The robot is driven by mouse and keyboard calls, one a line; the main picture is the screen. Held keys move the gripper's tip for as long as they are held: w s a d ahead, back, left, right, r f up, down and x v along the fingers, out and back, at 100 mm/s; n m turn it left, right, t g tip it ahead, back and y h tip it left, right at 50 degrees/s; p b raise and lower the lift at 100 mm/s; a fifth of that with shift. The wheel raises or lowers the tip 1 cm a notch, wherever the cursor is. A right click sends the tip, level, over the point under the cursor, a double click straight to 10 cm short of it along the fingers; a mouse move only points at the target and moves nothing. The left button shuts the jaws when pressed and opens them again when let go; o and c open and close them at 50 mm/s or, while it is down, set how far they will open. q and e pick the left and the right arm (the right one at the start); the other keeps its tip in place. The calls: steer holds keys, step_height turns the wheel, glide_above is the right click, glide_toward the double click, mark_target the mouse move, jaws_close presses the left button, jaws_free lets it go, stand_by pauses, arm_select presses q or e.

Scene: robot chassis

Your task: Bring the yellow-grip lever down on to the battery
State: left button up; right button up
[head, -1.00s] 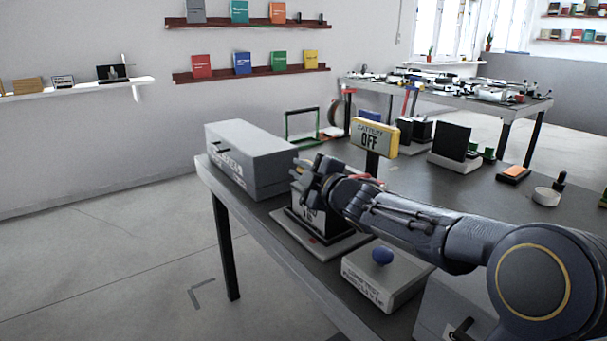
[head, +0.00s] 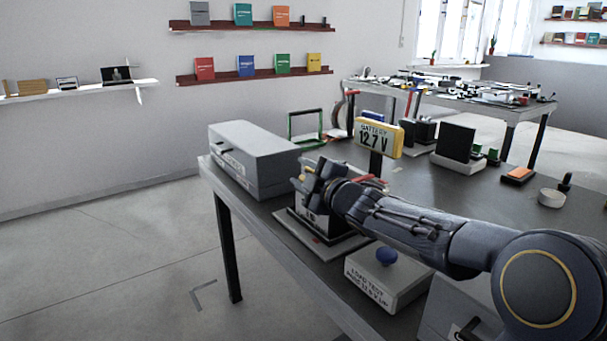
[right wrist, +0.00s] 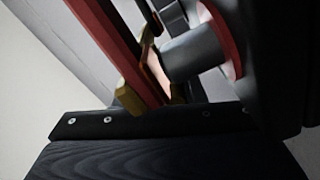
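A small yellow patch (head: 303,177) beside the fingers looks like the lever's grip; the rest of the lever is hidden. In the right wrist view a red bar (right wrist: 112,45), brass-coloured pieces (right wrist: 128,98) and a grey cylinder (right wrist: 197,50) are close up. Whether the fingers close on the lever cannot be told. My left gripper is not in view.
A grey case (head: 250,158) stands left of the battery. A load-test box (head: 388,278) with a blue knob (head: 386,256) is in front right. A black panel (head: 455,142) and an orange-topped block (head: 518,174) stand farther right. Floor left of the table is clear.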

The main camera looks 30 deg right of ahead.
steer(key=s+p, duration=0.1)
steer(key=s, duration=0.6)
steer(key=shift+s+d, duration=0.35)
